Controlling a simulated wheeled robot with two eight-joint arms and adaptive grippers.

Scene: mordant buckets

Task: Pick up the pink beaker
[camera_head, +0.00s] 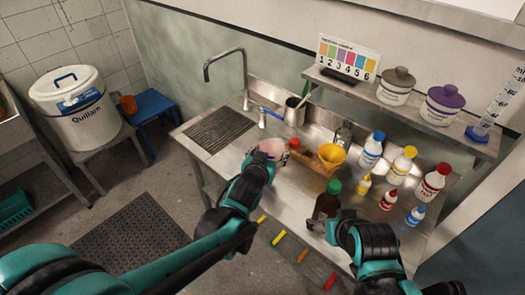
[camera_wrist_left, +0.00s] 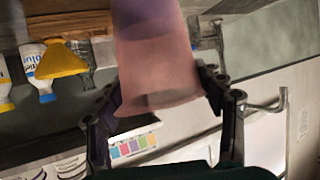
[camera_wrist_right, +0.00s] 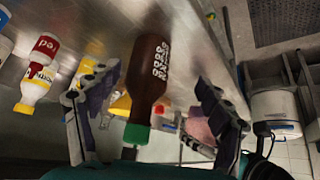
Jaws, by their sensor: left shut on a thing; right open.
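The pink beaker (camera_head: 272,147) is at the middle of the steel counter, at the end of my left arm. My left gripper (camera_head: 263,157) is shut on it. In the left wrist view the beaker (camera_wrist_left: 158,70) fills the space between the two fingers, one on each side. I cannot tell whether its base touches the counter. My right gripper (camera_wrist_right: 150,85) is open, with a brown bottle with a green cap (camera_wrist_right: 147,80) showing between its fingers. In the head view that bottle (camera_head: 326,205) stands at the counter's front, beside my right gripper.
A wooden rack with a yellow funnel (camera_head: 332,155) stands just right of the beaker. Several capped bottles, such as the blue-capped one (camera_head: 371,148), stand further right. A tap (camera_head: 245,75) and drainer (camera_head: 220,130) are at the left. A jug (camera_head: 294,112) stands behind.

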